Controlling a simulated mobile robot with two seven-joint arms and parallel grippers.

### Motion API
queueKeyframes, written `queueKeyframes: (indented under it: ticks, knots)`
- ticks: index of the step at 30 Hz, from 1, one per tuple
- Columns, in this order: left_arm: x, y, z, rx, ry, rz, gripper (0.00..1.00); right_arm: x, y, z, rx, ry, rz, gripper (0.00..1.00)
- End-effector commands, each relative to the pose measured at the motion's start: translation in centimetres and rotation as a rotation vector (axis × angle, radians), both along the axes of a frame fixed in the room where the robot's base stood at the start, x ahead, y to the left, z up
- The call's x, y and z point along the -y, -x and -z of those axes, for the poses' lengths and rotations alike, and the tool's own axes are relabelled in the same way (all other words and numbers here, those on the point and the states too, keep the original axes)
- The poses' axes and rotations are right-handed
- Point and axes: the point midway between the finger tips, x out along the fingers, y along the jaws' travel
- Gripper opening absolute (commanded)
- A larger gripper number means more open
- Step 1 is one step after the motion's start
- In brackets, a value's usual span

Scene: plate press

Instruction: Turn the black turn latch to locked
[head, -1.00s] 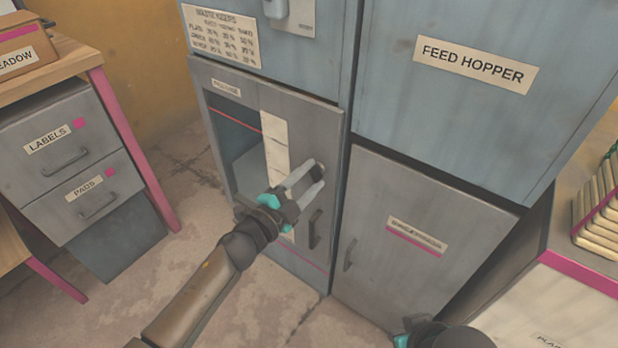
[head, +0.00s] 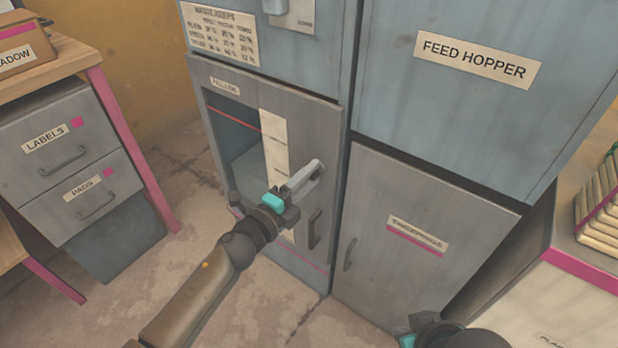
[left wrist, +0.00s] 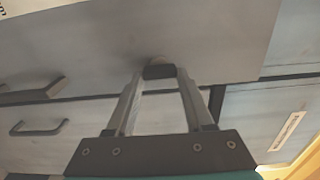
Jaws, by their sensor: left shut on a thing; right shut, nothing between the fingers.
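The black turn latch (left wrist: 158,71) is on the grey door (left wrist: 185,35) of the lower left cabinet. In the left wrist view it appears as a small dark block across, between my fingertips, with a round pale base behind it. My left gripper (head: 314,171) is shut on it, and it also shows in the left wrist view (left wrist: 160,78). In the head view the fingers hide the latch, and one finger largely covers the other. My right gripper (head: 422,328) is at the bottom edge, away from the latch, with its fingers out of sight.
The left door has a window and a dark handle (head: 314,229) just below the latch. A grey door (head: 440,205) stands to the right, under the feed hopper (head: 480,110). Drawers (head: 70,150) stand at left. Floor before the cabinet is open.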

Motion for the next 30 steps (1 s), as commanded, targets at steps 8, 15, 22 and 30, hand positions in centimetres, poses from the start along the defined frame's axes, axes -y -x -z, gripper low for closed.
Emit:
queueKeyframes:
  ticks: [8,15,22,30]
  knots:
    - [0.0,0.0,0.0,0.004,-0.008,0.0,0.0,0.1,0.0,0.1,-0.001,0.002,-0.001,0.0]
    - [0.0,0.0,0.0,0.003,-0.005,0.0,0.76,0.1,0.0,0.2,-0.001,0.005,-0.002,0.0]
    - [0.0,0.0,0.0,0.002,-0.003,0.0,0.82,0.1,-0.2,0.1,0.004,0.004,-0.003,0.0]
    - [-0.8,1.1,0.0,0.0,-0.003,-0.001,0.82,0.1,-0.4,0.3,-0.004,0.004,-0.003,0.0]
